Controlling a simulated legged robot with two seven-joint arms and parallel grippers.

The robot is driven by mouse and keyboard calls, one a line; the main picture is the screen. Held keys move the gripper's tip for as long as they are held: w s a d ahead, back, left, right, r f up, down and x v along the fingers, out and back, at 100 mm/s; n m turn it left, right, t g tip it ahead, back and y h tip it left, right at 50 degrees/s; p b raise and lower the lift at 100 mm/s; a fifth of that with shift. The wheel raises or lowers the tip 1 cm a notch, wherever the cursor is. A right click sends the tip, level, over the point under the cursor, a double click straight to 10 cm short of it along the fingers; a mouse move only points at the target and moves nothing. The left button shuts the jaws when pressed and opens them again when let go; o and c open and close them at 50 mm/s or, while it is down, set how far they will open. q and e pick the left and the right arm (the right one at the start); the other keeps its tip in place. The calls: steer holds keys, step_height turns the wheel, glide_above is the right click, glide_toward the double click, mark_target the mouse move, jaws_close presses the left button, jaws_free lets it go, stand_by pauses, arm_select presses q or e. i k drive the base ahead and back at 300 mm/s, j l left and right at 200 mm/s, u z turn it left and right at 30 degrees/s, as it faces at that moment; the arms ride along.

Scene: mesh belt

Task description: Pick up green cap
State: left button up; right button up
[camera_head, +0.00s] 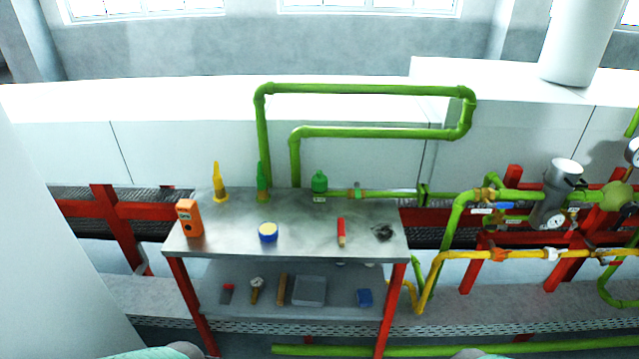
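A small green rounded object with a narrow neck on top (319,182) stands upright at the back right of the metal table (300,215); it may be the green cap. A slim green pointed bottle (262,184) stands to its left, also near the back edge. Neither gripper shows in the head view; only pale teal parts, probably mine, show at the bottom edge.
On the table are a yellow bottle (219,184), an orange device (188,218), a blue-and-yellow tin (268,232), a red-handled tool (341,232) and a dark tangled item (383,232). Green pipes (370,132) rise behind. The lower shelf (340,303) holds several items.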

mark_target(318, 182)
steer(key=i+u, duration=0.35)
steer(key=i, duration=0.2)
steer(key=i+l+u, duration=0.35)
steer(key=i, duration=0.15)
steer(key=i+j, duration=0.05)
steer(key=j, duration=0.05)
